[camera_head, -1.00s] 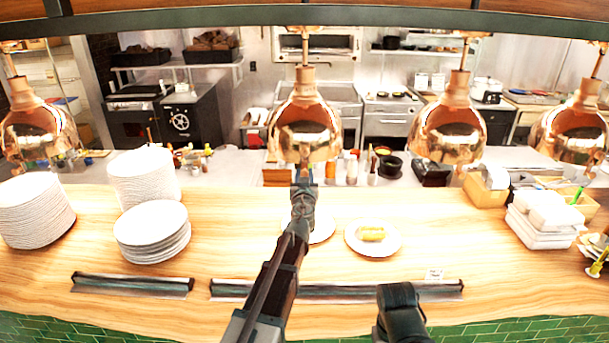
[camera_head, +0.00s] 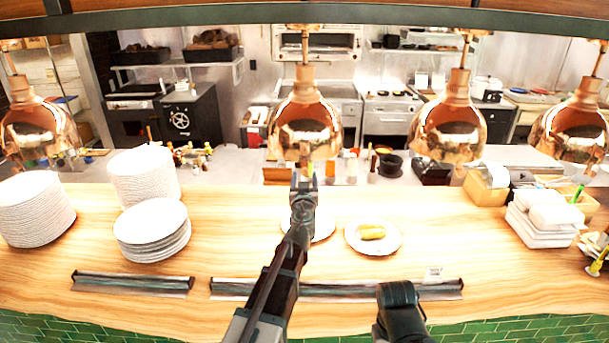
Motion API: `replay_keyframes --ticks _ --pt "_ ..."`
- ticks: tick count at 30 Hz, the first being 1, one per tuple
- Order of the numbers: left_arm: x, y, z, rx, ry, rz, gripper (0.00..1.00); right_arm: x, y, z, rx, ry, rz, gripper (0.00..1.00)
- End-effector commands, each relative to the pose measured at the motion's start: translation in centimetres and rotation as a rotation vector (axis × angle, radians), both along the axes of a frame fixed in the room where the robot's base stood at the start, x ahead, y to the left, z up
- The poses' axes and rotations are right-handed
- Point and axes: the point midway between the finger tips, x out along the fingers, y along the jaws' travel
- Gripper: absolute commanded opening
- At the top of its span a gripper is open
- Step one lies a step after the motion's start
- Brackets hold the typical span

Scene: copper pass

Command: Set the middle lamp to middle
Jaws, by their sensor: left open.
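Several copper dome lamps hang in a row over the wooden counter. The lamp near the centre of the picture (camera_head: 306,125) hangs straight above my left gripper (camera_head: 304,182). The gripper points up, open, with its fingertips just under the lamp's lower rim. I cannot tell whether they touch a part of it. The other lamps hang at the far left (camera_head: 38,130), right of centre (camera_head: 449,127) and far right (camera_head: 572,128). My right arm shows only as a dark link at the bottom; its gripper is not in view.
A plate with yellow food (camera_head: 373,236) stands right of my left arm. Another plate (camera_head: 323,226) is partly hidden behind it. Plate stacks (camera_head: 150,230) stand at left, white containers (camera_head: 543,222) at right. A dark-edged strip (camera_head: 350,290) runs along the counter front.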

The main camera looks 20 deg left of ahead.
Motion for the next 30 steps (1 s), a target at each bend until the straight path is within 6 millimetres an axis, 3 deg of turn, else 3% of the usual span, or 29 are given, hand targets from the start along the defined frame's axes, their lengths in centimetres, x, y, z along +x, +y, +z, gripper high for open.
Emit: replay_keyframes --ticks 1,6,13,17,26,30 --pt "-1.5 -0.3 0.0 0.000 0.000 -0.001 0.62 0.0 0.0 0.0 0.000 0.000 0.000 0.50" --pt "-5.1 -1.4 0.0 0.000 0.000 -0.001 0.62 0.0 0.0 0.0 0.000 0.000 0.000 0.50" --pt "-9.3 -2.6 0.0 0.000 0.000 0.000 0.62 0.0 0.0 0.0 0.000 0.000 0.000 0.50" --pt "-10.2 -3.0 0.0 0.000 0.000 0.000 0.62 0.0 0.0 0.0 0.000 0.000 0.000 0.50" --pt "-10.2 -3.0 0.0 0.000 0.000 0.001 0.62 0.0 0.0 0.0 0.000 0.000 0.000 0.50" --pt "-10.7 -2.7 -1.6 -0.002 0.028 0.049 0.62 0.0 0.0 -1.0 0.000 0.000 0.001 0.50"
